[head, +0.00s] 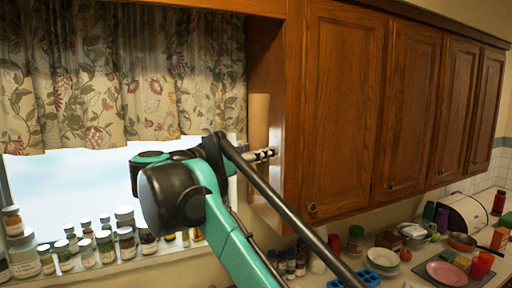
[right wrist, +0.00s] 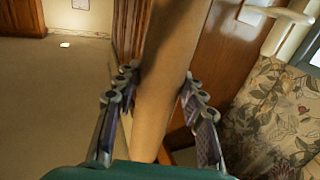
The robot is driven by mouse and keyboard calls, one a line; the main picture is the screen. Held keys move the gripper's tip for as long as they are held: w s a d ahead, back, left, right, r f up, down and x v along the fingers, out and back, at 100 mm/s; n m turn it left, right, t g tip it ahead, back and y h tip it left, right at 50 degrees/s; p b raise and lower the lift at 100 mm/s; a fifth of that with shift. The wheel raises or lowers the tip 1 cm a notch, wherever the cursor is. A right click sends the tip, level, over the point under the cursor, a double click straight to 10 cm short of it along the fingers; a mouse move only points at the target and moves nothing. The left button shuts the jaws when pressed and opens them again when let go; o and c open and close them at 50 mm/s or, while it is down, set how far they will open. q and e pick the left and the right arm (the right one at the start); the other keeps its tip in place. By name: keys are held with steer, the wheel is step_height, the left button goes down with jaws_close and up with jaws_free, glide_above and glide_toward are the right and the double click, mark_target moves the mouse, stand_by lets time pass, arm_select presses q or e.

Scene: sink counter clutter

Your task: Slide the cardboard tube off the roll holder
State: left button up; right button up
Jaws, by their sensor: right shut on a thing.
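The tan cardboard tube (head: 259,112) stands upright against the side of the wooden cabinet, beside the curtain. In the right wrist view the tube (right wrist: 165,75) runs lengthwise between the fingers. My right gripper (head: 268,154) is at the lower part of the tube. In the right wrist view its fingers (right wrist: 160,105) are on both sides of the tube, shut on it. The roll holder cannot be made out for sure; a pale fitting (right wrist: 268,14) shows near the tube's top in the right wrist view. My left gripper is not in view.
Wooden cabinets (head: 340,110) stand right beside the gripper. A floral curtain (head: 120,70) hangs to the left. Several jars (head: 125,243) line the window sill.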

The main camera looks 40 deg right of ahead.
mark_target(267, 176)
steer(key=shift+s+a+f+b, duration=0.35)
steer(key=shift+s+a+f, duration=0.25)
steer(key=shift+s, duration=0.35)
steer(key=shift+s+a+f+b, duration=0.4)
steer(key=shift+s+f, duration=0.25)
steer(key=shift+s, duration=0.35)
steer(key=shift+s+a+f+b, duration=0.3)
steer(key=shift+s+a+f, duration=0.3)
steer(key=shift+s, duration=0.35)
steer(key=shift+f, duration=0.1)
